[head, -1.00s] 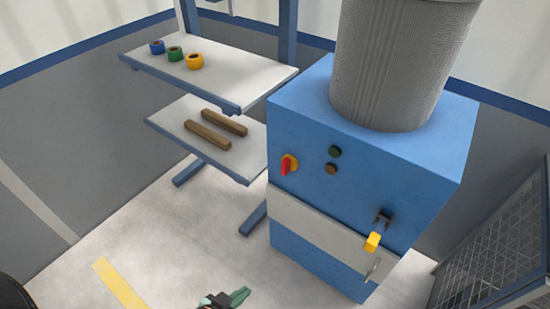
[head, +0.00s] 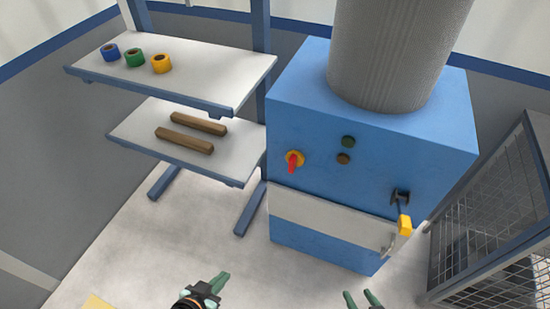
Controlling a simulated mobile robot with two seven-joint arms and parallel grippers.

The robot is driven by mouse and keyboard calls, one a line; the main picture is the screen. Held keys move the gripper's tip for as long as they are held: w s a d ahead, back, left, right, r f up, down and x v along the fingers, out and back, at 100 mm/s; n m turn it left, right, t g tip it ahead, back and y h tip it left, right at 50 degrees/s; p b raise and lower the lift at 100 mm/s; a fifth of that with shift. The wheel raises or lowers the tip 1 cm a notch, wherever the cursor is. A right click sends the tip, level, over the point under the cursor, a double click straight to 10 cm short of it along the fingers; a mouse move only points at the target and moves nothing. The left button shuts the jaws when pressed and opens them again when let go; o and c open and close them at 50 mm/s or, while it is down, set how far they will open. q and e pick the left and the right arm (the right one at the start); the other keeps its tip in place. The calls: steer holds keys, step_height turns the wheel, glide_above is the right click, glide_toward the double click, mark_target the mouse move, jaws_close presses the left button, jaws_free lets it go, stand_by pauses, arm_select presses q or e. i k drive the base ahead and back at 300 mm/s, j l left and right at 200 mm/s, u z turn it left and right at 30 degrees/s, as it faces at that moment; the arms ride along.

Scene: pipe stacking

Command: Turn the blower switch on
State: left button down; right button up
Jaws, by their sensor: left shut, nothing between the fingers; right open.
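The blue blower cabinet (head: 325,215) stands ahead of me with a large grey ribbed cylinder (head: 395,50) on top. Its front carries a red rotary switch (head: 293,163) on a yellow plate; the red handle points roughly up and down. A lever with a yellow grip (head: 404,226) hangs from a dark bracket at the right of the same front. I cannot tell from labels which one is the blower switch. My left gripper (head: 222,281) is shut and empty, low in front of the cabinet. My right gripper (head: 361,299) is open and empty at the bottom edge. Neither touches the cabinet.
A green button (head: 348,142) and a brown button (head: 343,159) sit right of the rotary switch. A shelf rack (head: 215,75) at left holds tape rolls (head: 135,57) and two brown bars (head: 185,140). A mesh cage (head: 490,215) stands at right. Floor before the cabinet is clear.

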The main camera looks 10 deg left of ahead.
mark_target(294, 159)
steer(key=j, duration=0.65)
steer(key=i+j, duration=0.15)
steer(key=j, duration=1.1)
steer(key=i, duration=0.05)
